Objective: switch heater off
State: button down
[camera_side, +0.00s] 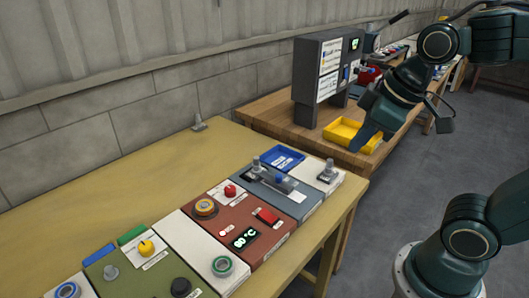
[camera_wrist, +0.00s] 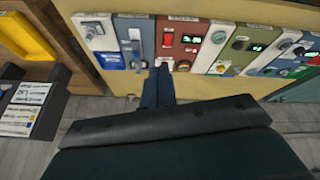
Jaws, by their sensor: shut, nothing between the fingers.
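A brown-red panel (camera_side: 262,258) with a green-lit °C display (camera_side: 244,239) sits in the row on the yellow table. On it are a red rocker switch (camera_side: 267,216), an orange-ringed knob (camera_side: 205,208) and a red button (camera_side: 230,190). The labels are too small to read, and I cannot tell the rocker's position. The panel also shows in the wrist view (camera_wrist: 180,52). My gripper (camera_side: 359,142) is shut and empty, above and beyond the row's right end. In the wrist view its fingertips (camera_wrist: 159,68) appear at the panels' near edge, touching nothing I can see.
A green panel (camera_side: 125,276) lies to the left. A wooden bench holds a yellow bin (camera_side: 340,134) and a grey cabinet (camera_side: 307,80).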

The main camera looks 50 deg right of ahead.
jog(key=w+a+f+n+g, duration=0.2)
jog(key=w+f+n, duration=0.2)
jog(key=w+n, duration=0.5)
jog(key=n+g, duration=0.1)
jog(key=n, duration=0.5)
send_over(264, 212)
jog(key=s, duration=0.2)
notch_tip(264, 212, down, 8)
jog(key=shift+s+f, duration=0.15)
jog(key=shift+f, duration=0.1)
jog(key=shift+f, duration=0.15)
jog(key=shift+w+f, duration=0.3)
jog(key=shift+f, duration=1.95)
jog(key=shift+w+f, duration=0.35)
jog(key=shift+f, duration=1.9)
jog(key=shift+w+f, duration=0.3)
jog(key=shift+f, duration=1.95)
jog(key=shift+g, duration=0.3)
